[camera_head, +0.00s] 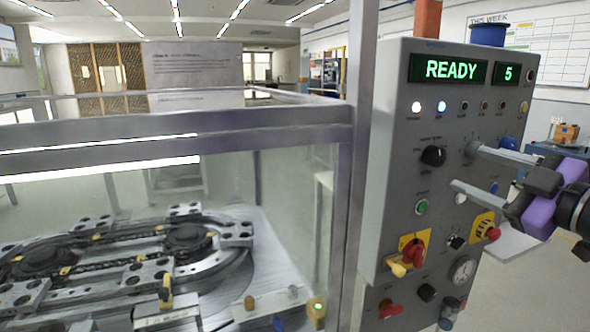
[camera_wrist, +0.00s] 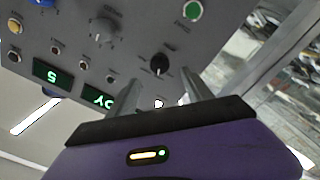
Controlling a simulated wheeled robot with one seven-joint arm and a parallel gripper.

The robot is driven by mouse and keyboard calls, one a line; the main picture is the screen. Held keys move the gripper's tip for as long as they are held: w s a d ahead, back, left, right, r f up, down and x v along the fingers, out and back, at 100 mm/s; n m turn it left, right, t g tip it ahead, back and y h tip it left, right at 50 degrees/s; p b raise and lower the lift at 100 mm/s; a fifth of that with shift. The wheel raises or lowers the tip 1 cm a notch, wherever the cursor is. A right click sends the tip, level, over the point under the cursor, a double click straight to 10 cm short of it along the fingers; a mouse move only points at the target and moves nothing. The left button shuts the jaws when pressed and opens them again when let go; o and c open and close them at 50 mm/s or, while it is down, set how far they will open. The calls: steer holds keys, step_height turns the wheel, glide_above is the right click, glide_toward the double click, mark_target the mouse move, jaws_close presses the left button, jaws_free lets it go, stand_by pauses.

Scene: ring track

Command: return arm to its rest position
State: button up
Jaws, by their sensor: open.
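My gripper (camera_head: 480,170) is at the right in the head view, in front of the grey control panel (camera_head: 393,160). Its two fingers point left toward the panel face and stand apart with nothing between them. In the wrist view the fingers (camera_wrist: 158,97) point at the panel (camera_wrist: 135,45), near a black knob (camera_wrist: 160,64) and a green button (camera_wrist: 192,10). I cannot tell whether a fingertip touches the panel. The panel's green display (camera_head: 451,69) reads READY, and a smaller one (camera_head: 508,73) reads 5.
A glass-walled enclosure with a metal frame (camera_head: 347,130) stands left of the panel, with an oval ring track (camera_head: 120,255) inside. A red rotary switch (camera_head: 413,250) and other knobs stick out below my gripper. Open floor (camera_head: 530,290) shows at the lower right.

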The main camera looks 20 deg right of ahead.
steer(key=s+d+r+m+t+h, duration=0.2)
steer(key=d+r+m+t+h, duration=0.15)
steer(key=m+h, duration=0.35)
steer(key=s+a+f+m+g+h+p, duration=0.1)
steer(key=s+a+f+m+h, duration=0.2)
steer(key=f, duration=0.6)
steer(key=s+a+f+m+g+p, duration=0.1)
steer(key=s+a+f+m, duration=0.2)
steer(key=a+f+m, duration=0.4)
steer(key=s+a+f+n+g+y+p, duration=0.1)
steer(key=s+a+f+n+g+y, duration=0.1)
steer(key=s+a+f, duration=0.7)
steer(key=s+a+f+n+g+y+p, duration=0.2)
steer(key=s+a+f+n+y, duration=0.3)
steer(key=s, duration=1)
steer(key=a+f+y, duration=0.2)
steer(key=a+f, duration=0.2)
steer(key=shift+s+a+n+g, duration=0.25)
steer(key=shift+a+n+g, duration=0.05)
steer(key=shift+a+g, duration=0.05)
